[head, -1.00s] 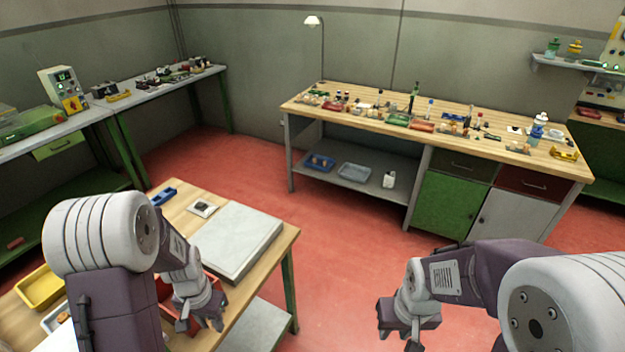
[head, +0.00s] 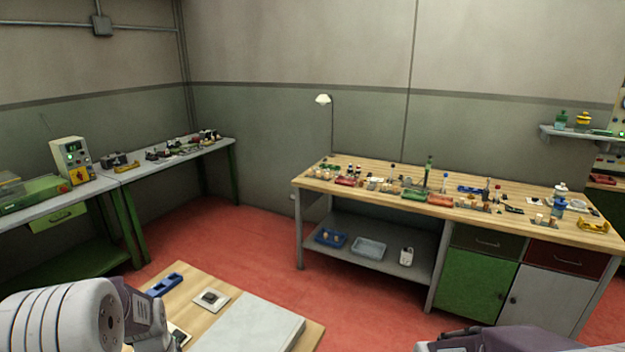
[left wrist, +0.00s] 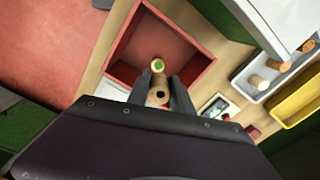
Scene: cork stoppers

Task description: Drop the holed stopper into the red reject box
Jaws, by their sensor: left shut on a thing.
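In the left wrist view my left gripper (left wrist: 159,80) is shut on a tan cork stopper (left wrist: 158,95) with a dark hole in it. A green mark shows at the stopper's far end; I cannot tell whether it belongs to the same cork. The red box (left wrist: 130,77) lies beyond the fingertips, and the stopper appears over its open inside. The height above the box floor is unclear. In the head view only part of my left arm shows, and the gripper and box are out of frame. My right gripper is out of view.
A pale tray (left wrist: 264,88) with several corks and a yellow tray (left wrist: 302,103) lie beside the box. The near bench bears a grey slab (head: 250,325), a small white plate (head: 211,299) and a blue item (head: 165,285). A cluttered wooden workbench (head: 330,172) stands farther off.

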